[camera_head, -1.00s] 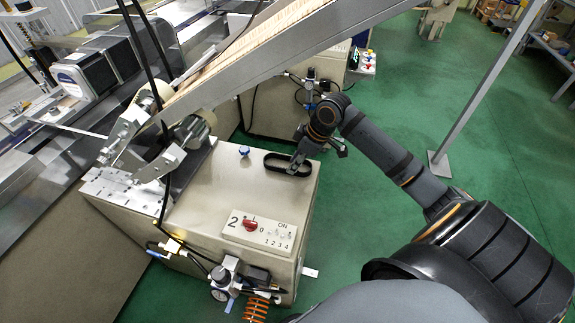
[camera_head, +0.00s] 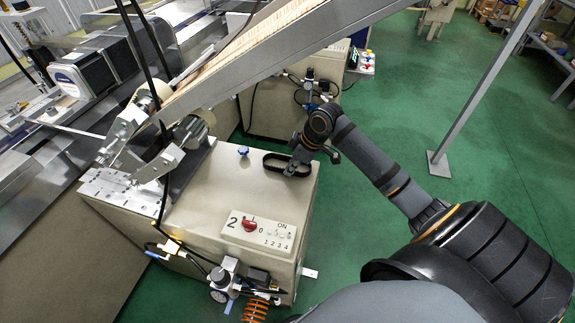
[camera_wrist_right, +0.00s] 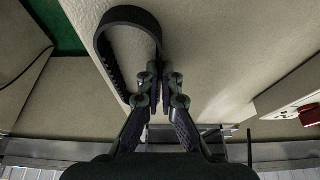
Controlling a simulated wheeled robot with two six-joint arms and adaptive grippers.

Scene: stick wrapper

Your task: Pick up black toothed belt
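The black toothed belt (camera_head: 270,155) is an oval loop on the top of the beige machine cabinet (camera_head: 215,195), near its far right edge. In the right wrist view the belt (camera_wrist_right: 104,42) shows its teeth on the inside of the loop. My right gripper (camera_head: 291,168) is at the right end of the belt. In the right wrist view the fingertips of this gripper (camera_wrist_right: 160,75) are close together with one strand of the belt between them. The lower part of the loop is partly hidden by the fingers. My left gripper is in neither view.
A blue knob (camera_head: 244,151) stands on the cabinet left of the belt. A slanted metal rail (camera_head: 270,55) passes above and behind. Open green floor (camera_head: 385,110) lies to the right.

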